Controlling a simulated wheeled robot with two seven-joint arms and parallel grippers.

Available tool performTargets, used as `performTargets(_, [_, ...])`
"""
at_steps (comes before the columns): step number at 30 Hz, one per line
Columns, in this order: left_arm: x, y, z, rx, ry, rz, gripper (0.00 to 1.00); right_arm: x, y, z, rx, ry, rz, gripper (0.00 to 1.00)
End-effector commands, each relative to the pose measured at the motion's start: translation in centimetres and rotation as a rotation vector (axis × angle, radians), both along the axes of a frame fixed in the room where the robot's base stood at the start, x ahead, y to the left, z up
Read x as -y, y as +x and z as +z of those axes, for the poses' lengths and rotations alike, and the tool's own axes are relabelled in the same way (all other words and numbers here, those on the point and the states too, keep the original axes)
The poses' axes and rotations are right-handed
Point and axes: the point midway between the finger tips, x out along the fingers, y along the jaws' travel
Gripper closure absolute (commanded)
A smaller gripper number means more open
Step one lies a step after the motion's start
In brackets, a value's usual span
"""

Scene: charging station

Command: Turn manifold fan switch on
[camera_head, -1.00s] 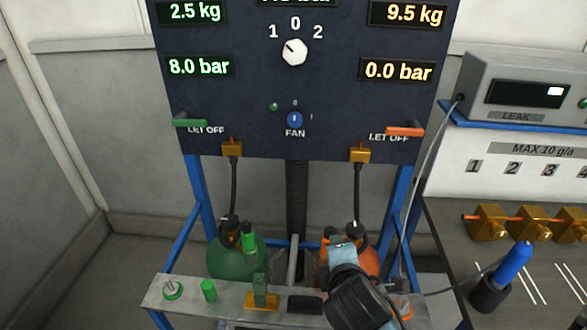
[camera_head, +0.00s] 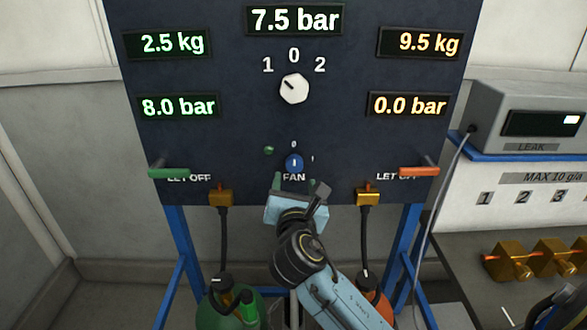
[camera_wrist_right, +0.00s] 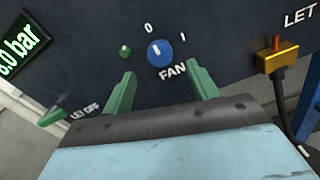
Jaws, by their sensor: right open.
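The fan switch (camera_head: 294,162) is a small blue round knob with a white mark, on the dark panel (camera_head: 230,120) above the word FAN. Its mark points up toward the 0; a 1 is printed to its right. The knob also shows in the right wrist view (camera_wrist_right: 160,53). My right gripper (camera_head: 294,182) is just below the knob, in front of the panel. In the right wrist view its two green fingers (camera_wrist_right: 162,82) are apart, below and to either side of the knob, with nothing between them. My left gripper is not in view.
A small green lamp (camera_head: 269,150) is left of the knob, and a white selector (camera_head: 294,89) is above. A green lever (camera_head: 169,172) and an orange lever (camera_head: 419,171) stick out at the sides. Brass fittings with hoses (camera_head: 221,197) hang below the panel.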

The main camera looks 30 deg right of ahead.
Motion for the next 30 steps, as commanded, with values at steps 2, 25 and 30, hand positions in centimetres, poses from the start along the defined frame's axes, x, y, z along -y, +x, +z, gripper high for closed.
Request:
performTargets(2, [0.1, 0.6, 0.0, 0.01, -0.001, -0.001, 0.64, 1.0, 1.5, 0.1, 0.001, -0.001, -0.001, 0.41])
performTargets(25, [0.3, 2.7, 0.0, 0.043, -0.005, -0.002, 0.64, 3.3, 5.4, 0.0, 0.0, 0.002, 0.0, 0.53])
performTargets(30, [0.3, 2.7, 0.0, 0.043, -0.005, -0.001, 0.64, 3.3, 5.4, 0.0, 0.0, 0.002, 0.0, 0.75])
